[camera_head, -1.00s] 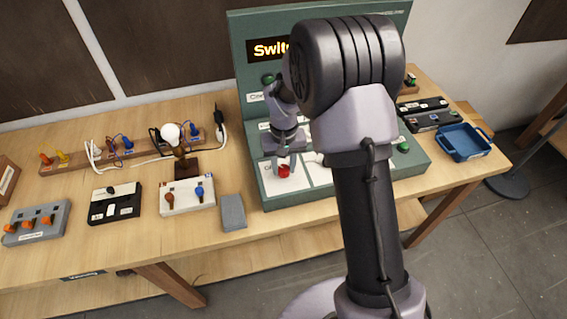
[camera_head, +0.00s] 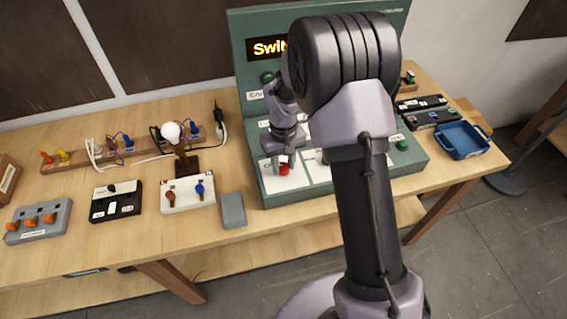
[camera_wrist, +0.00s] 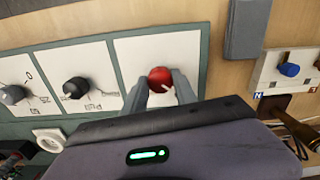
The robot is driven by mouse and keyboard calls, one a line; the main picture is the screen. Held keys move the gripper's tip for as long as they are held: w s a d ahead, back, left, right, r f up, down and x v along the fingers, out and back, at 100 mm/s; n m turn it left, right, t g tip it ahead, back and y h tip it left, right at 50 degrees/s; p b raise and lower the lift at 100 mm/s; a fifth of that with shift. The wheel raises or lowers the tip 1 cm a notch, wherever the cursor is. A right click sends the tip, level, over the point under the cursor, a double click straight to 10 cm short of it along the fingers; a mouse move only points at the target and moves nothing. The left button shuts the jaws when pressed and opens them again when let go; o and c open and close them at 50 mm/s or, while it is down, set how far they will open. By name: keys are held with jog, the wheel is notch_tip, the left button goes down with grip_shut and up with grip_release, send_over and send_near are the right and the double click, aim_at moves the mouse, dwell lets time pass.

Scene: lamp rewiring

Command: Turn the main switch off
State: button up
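The main switch seems to be the round red knob (camera_head: 284,169) on a white plate at the front left of the green panel. In the wrist view the red knob (camera_wrist: 160,79) has a pale pointer mark toward the lower right. My gripper (camera_head: 279,161) points down at it. In the wrist view my gripper's (camera_wrist: 161,82) two grey fingers stand on either side of the red knob, close to its edges. Whether they press on it cannot be told. The label near the knob is too small to read.
Two dark knobs (camera_wrist: 75,88) (camera_wrist: 14,94) sit on neighbouring white plates. A grey block (camera_head: 233,210) lies left of the green panel (camera_head: 243,70). A bulb (camera_head: 171,132) on a stand and several terminal boards fill the left of the table. A blue tray (camera_head: 461,141) is at right.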

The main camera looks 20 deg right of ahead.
aim_at(283, 167)
jog(key=o, duration=0.4)
jog(key=shift+r, duration=0.1)
notch_tip(283, 167, up, 17)
jog(key=p, duration=0.4)
jog(key=shift+r, duration=0.15)
jog(key=s+a+f+m+t+y+b, duration=0.1)
jog(key=s+a+m+t+b, duration=0.1)
jog(key=s+b, duration=0.5)
jog(key=s+a+f+m+t+y+b, duration=0.1)
jog(key=s+b, duration=0.6)
jog(key=s, duration=1.1)
jog(key=a+m+t, duration=0.1)
jog(key=m+t, duration=0.1)
jog(key=shift+m+t, duration=0.4)
